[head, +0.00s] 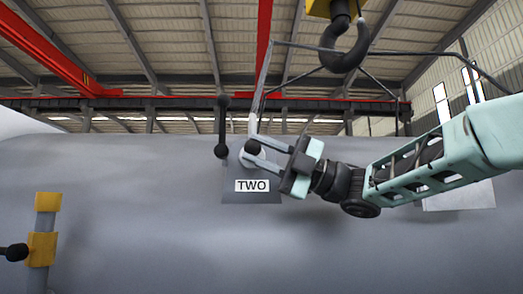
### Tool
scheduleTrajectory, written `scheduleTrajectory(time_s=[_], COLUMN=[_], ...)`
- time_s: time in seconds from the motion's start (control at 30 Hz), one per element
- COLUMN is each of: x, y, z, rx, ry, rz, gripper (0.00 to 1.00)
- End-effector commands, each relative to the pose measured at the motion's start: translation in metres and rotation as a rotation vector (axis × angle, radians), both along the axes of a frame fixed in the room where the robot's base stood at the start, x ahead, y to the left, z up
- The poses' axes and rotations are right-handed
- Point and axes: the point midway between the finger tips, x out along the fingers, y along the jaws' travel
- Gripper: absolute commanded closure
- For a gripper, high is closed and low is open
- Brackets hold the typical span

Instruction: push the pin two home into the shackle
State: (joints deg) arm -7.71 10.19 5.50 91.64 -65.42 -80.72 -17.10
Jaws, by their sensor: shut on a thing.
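A grey plate marked TWO (252,186) is on the front of the large grey shell (140,185). My gripper (252,151) reaches in from the right, in front of the pale round lug above the label. Just left is an upright dark rod (222,125) with a knob at each end. A light grey bar (256,105), possibly part of the shackle, rises from the lug; its lower end is partly hidden.
A dark crane hook (344,50) hangs above from a yellow block (335,8), with thin sling lines spreading from it. At the lower left, a grey post with yellow blocks (42,246) and a black-knobbed rod (13,252) stand out. The shell's middle front is clear.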

Motion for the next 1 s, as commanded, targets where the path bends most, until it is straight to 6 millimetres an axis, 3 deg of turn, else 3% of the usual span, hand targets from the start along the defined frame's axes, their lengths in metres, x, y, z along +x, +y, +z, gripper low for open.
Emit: scheduleTrajectory(time_s=[1.0], x=[0.024], y=[-0.001], z=[0.000], rx=[0.000], ry=[0.000], rz=[0.000], gripper=[1.00])
